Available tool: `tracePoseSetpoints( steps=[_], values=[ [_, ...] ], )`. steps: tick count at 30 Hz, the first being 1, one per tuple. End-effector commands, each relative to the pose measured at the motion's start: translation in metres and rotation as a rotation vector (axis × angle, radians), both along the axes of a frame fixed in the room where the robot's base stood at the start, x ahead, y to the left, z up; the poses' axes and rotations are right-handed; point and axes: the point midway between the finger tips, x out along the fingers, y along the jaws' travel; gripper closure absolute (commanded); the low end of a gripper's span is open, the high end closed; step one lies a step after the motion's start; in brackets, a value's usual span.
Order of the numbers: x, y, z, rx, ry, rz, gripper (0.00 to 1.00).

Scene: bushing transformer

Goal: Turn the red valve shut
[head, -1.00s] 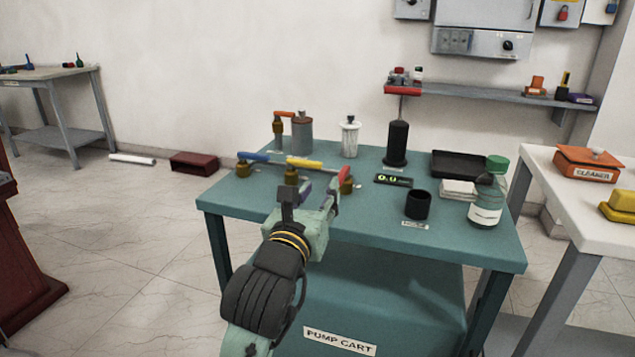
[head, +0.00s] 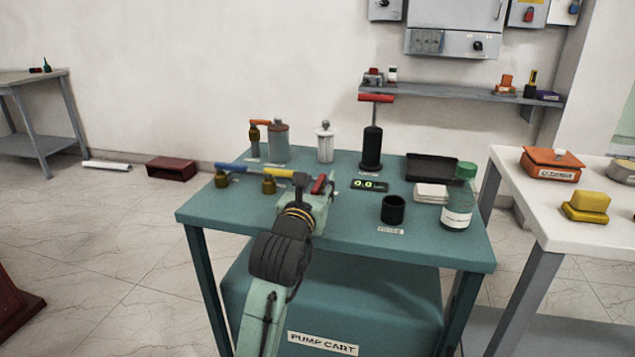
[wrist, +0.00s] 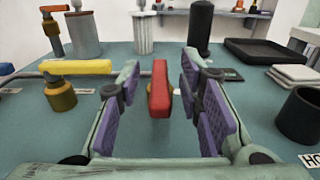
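The red valve handle (head: 318,184) is at the right end of the row of valves on the teal pump cart (head: 210,205). In the wrist view the red handle (wrist: 159,88) points toward the camera, with its brass body mostly hidden behind it. My gripper (head: 315,185) is around the handle. In the wrist view my gripper (wrist: 160,105) is open, with purple pads to the left and right of the handle and visible gaps on both sides.
The yellow-handled valve (wrist: 75,67) stands close on the left. The blue-handled valve (head: 229,168) is farther left, with an orange-handled one (head: 260,122) behind. A black cup (head: 394,210), a bottle (head: 458,205) and a black tray (head: 432,168) stand to the right.

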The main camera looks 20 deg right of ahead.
Motion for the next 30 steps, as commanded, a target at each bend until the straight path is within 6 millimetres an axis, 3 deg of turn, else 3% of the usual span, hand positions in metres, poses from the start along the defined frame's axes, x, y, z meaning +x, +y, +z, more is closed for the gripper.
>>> tracePoseSetpoints(
  steps=[6,21,30],
  values=[
    [-0.0001,0.0001,0.0,-0.001,-0.001,0.0,0.68],
    [-0.0003,0.0001,0.0001,-0.001,-0.001,0.0,1.0],
    [-0.0004,0.0001,0.0001,-0.001,-0.001,0.0,1.0]
  ],
)
